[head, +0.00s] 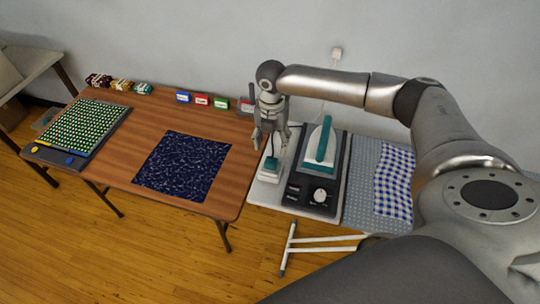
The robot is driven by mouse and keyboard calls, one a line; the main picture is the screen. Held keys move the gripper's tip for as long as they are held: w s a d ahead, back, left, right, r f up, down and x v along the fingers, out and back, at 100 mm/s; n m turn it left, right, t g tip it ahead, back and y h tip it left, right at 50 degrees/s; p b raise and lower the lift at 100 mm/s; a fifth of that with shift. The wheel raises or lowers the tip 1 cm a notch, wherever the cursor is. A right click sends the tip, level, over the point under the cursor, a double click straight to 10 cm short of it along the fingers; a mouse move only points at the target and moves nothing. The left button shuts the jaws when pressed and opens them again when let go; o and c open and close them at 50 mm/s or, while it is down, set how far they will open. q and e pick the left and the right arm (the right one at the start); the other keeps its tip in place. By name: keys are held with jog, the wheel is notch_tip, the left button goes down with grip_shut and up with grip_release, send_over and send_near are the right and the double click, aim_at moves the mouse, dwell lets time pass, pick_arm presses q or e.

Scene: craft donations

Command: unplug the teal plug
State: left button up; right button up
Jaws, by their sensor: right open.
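The teal plug (271,164) shows as a small teal shape at the top of a white socket block (267,177), at the left end of the ironing surface. My right gripper (270,147) comes down from above, its fingers open and pointing down just over the plug. The fingers partly hide the area above the plug, and I cannot tell whether they touch it. My left gripper is out of view.
A teal and white iron (319,146) stands on a dark base with a knob (319,195), close right of the plug. A blue checked cloth (394,180) lies farther right. A wooden table (222,190) with dark patterned fabric (182,166) is at left.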

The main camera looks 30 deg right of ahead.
aim_at(271, 160)
jog(key=shift+f, duration=0.15)
notch_tip(271, 160, down, 6)
jog(key=b, duration=0.6)
jog(key=shift+f, duration=0.25)
jog(key=shift+f+b, duration=0.3)
jog(key=shift+f, duration=0.85)
jog(key=shift+p, duration=0.5)
jog(key=shift+p, duration=0.35)
